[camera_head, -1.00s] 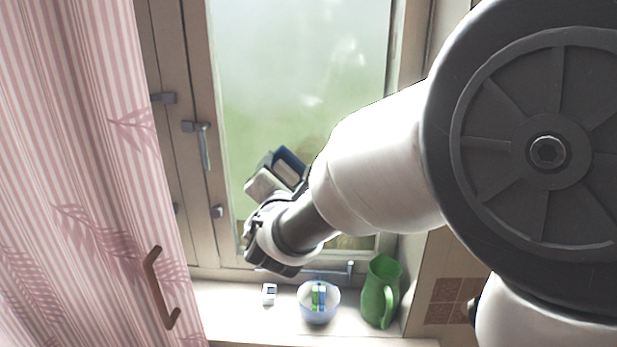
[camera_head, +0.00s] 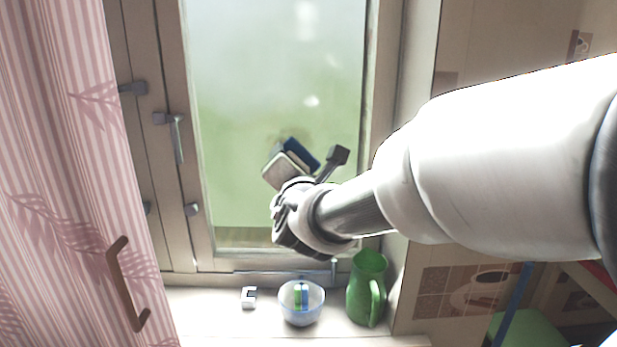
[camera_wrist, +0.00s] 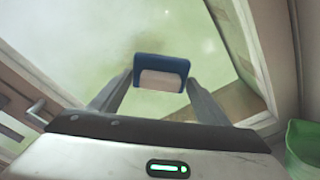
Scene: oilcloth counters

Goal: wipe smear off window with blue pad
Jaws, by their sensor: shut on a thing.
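The window (camera_head: 230,110) is a tall pane in a beige frame, hazy green outside. My gripper (camera_head: 303,176) is in front of its lower part, shut on the blue pad (camera_head: 301,153). The pad has a blue layer and a pale block on it. In the wrist view the pad (camera_wrist: 162,65) sits between the two fingers, facing the glass. A faint brownish smear (camera_wrist: 122,48) shows on the glass around the pad in the wrist view; part of it is hidden behind the pad. I cannot tell whether the pad touches the glass.
On the sill below stand a bowl (camera_head: 301,316) with a blue, white and green item in it, a green jug (camera_head: 367,290) and a small white object (camera_head: 249,297). A pink striped curtain (camera_head: 60,170) hangs at left. A window handle (camera_head: 177,137) sticks out from the frame.

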